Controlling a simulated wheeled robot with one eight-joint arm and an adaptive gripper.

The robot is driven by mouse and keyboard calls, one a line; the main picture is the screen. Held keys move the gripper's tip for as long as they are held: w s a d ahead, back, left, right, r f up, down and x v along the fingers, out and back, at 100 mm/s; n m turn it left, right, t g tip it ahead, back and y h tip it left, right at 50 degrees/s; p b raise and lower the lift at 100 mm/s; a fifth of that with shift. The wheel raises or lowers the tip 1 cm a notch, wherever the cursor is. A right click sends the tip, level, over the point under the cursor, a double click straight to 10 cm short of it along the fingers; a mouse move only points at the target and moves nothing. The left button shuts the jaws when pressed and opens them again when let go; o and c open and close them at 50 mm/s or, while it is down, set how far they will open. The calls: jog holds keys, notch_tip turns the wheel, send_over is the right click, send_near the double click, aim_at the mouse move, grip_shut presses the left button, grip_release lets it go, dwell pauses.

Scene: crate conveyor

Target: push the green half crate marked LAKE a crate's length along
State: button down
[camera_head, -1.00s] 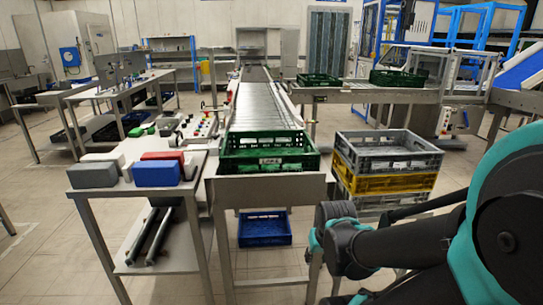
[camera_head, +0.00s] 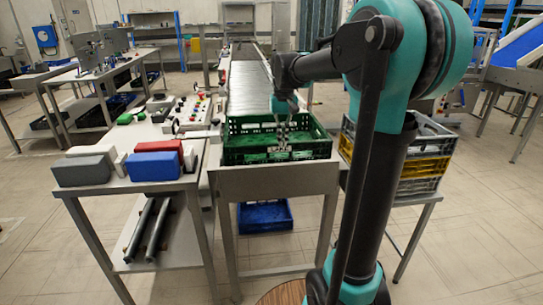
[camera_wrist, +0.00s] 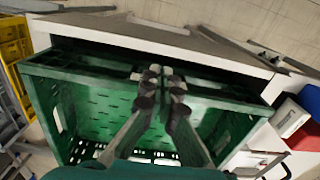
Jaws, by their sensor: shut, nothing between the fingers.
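The green half crate (camera_head: 238,154) sits at the near end of the roller conveyor (camera_head: 250,88). A pale label shows on its near wall, partly covered by my gripper; its word cannot be read now. The crate (camera_wrist: 75,100) fills much of the wrist view, its slotted floor and walls showing. My gripper (camera_head: 283,139) reaches down over the crate from the right. In the wrist view my gripper (camera_wrist: 164,82) is shut and empty, its tips close to the near wall. I cannot tell whether they touch it.
A side table (camera_head: 125,188) with red, blue and grey boxes stands left of the conveyor. Grey and yellow crates (camera_head: 425,165) are stacked to the right. A blue crate (camera_head: 265,216) lies below the conveyor end. The rollers beyond the green crate look clear.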

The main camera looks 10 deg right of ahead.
aim_at(280, 160)
jog(key=f, duration=0.6)
jog(key=w+f, duration=0.1)
jog(key=f, duration=0.2)
jog(key=shift+w+a, duration=0.1)
jog(key=shift+a, duration=0.2)
